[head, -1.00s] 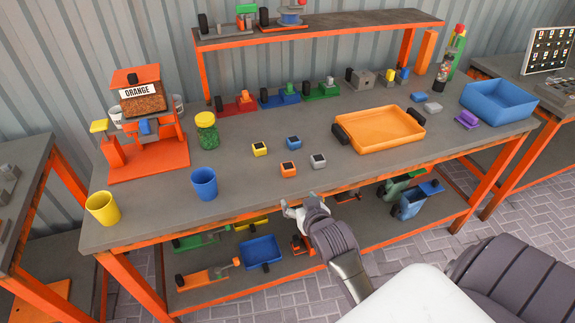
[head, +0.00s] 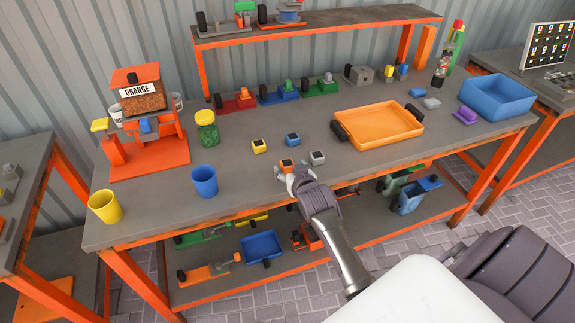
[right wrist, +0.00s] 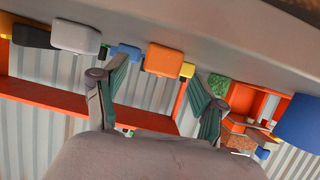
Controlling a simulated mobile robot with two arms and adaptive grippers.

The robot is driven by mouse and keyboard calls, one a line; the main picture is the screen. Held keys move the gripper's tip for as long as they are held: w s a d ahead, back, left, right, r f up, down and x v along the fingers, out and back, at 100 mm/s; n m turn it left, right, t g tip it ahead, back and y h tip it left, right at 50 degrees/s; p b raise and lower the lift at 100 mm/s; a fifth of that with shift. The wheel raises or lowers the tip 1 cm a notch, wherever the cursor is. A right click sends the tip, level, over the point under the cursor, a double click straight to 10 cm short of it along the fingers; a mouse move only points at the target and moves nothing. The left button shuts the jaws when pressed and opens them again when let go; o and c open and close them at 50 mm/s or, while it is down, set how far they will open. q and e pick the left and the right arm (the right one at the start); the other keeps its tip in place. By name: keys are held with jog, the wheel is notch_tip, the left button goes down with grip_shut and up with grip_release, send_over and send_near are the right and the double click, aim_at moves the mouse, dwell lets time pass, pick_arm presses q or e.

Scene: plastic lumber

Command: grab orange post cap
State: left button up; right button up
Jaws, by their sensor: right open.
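The orange post cap (head: 287,163) is a small cube with a dark top opening, on the grey workbench (head: 245,185) near its front edge. My right gripper (head: 294,177) is just in front of it in the head view and hides its lower front. In the right wrist view the orange post cap (right wrist: 165,59) shows between and beyond the two spread fingers of my right gripper (right wrist: 170,80). The gripper is open with nothing held. I cannot tell whether a finger touches the cap. My left gripper is not in view.
A grey cap (head: 317,157) sits close to the right of the orange one. Blue (head: 292,139) and yellow (head: 259,146) caps stand behind. An orange tray (head: 385,137) lies to the right, a blue cup (head: 204,181) to the left. The bench between cup and caps is clear.

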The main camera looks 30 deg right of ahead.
jog(key=shift+x, duration=1.5)
jog(key=c, duration=1.2)
jog(key=shift+r, duration=0.15)
